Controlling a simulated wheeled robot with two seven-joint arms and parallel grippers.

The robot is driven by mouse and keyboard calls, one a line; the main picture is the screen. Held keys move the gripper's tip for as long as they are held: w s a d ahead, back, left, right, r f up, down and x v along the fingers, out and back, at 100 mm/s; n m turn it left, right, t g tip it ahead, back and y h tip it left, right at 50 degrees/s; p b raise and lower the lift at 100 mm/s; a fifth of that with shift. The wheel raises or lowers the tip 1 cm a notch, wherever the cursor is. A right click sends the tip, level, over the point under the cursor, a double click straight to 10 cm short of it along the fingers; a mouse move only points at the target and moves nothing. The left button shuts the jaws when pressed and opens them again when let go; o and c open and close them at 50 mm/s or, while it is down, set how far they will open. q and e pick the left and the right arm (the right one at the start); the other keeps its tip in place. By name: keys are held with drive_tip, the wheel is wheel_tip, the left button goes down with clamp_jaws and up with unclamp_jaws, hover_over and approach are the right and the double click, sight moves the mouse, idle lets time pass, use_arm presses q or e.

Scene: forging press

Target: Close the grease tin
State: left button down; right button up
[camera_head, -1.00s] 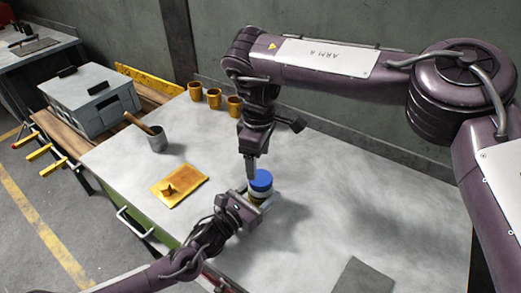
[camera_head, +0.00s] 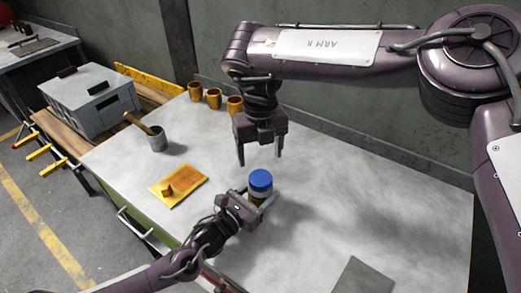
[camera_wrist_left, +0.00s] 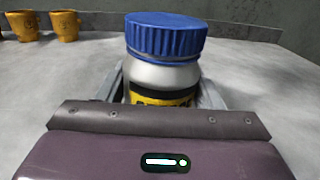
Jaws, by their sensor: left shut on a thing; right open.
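The grease tin (camera_head: 256,198) stands upright on the table with a blue ribbed lid (camera_head: 260,180) on its top. In the left wrist view the tin (camera_wrist_left: 160,78) is white with a black and yellow label, and the blue lid (camera_wrist_left: 165,38) covers its mouth; I cannot tell how tight it is. My left gripper (camera_head: 259,200) is shut on the tin's body, its fingers on either side. My right gripper (camera_head: 260,160) is open and empty, fingers pointing down, above and behind the lid and apart from it.
Several yellow cups (camera_head: 214,98) stand along the back edge. A grey pot (camera_head: 157,140) with a wooden handle and a yellow board (camera_head: 178,187) with a small piece on it lie to the left. A dark flat plate (camera_head: 358,276) lies front right.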

sight(260, 177)
drive_tip(key=shift+r+n, duration=0.1)
drive_tip(key=shift+n, duration=1.3)
wheel_tip(260, 177, down, 8)
drive_tip(key=shift+f, duration=0.1)
drive_tip(key=c, duration=1)
drive_tip(key=m, duration=0.6)
drive_tip(key=shift+m, duration=0.3)
drive_tip(key=m, duration=0.4)
drive_tip(key=shift+m, duration=0.4)
drive_tip(key=o, duration=1.1)
